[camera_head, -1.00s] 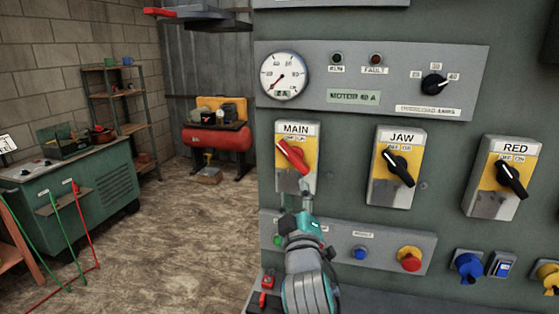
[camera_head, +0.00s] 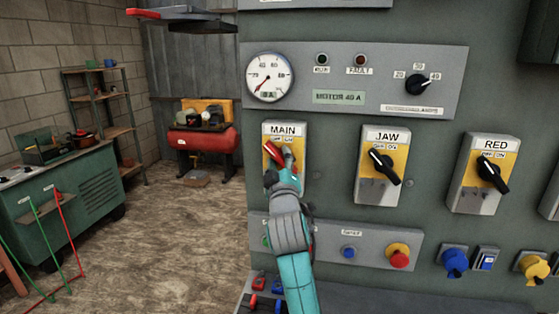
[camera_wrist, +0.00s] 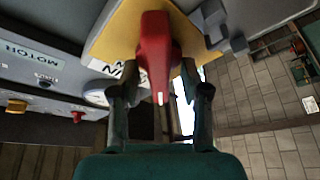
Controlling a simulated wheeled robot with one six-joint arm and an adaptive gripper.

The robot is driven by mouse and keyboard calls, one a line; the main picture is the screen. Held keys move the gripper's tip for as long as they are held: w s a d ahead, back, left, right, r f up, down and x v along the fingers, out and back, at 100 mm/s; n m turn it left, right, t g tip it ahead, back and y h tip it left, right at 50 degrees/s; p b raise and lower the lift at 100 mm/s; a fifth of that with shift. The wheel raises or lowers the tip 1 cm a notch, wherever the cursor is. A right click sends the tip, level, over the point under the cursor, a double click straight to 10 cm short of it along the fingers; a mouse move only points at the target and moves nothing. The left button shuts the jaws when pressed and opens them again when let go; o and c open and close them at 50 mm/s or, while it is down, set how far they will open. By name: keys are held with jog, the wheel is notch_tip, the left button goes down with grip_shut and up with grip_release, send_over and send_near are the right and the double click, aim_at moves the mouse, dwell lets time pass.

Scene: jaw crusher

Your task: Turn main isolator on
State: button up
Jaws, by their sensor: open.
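The main isolator (camera_head: 299,134) is a grey box with a yellow plate and a MAIN label on the green panel. Its red handle (camera_head: 270,151) tilts up to the left in the head view, and my gripper covers its lower part. In the wrist view the red handle (camera_wrist: 155,55) stands between the two fingers. My gripper (camera_wrist: 160,92) is open, one finger on each side of the handle, with gaps showing. In the head view my gripper (camera_head: 283,168) is right in front of the isolator.
The JAW switch (camera_head: 385,165) and RED switch (camera_head: 491,173) with black handles sit to the right. A grey button strip (camera_head: 325,240) with a red-and-yellow button (camera_head: 398,255) is below. A gauge (camera_head: 270,77) is above. Open floor (camera_head: 190,240) lies left.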

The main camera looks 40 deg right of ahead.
jog(key=shift+w+d, duration=0.15)
jog(key=shift+c, duration=0.3)
grip_shut()
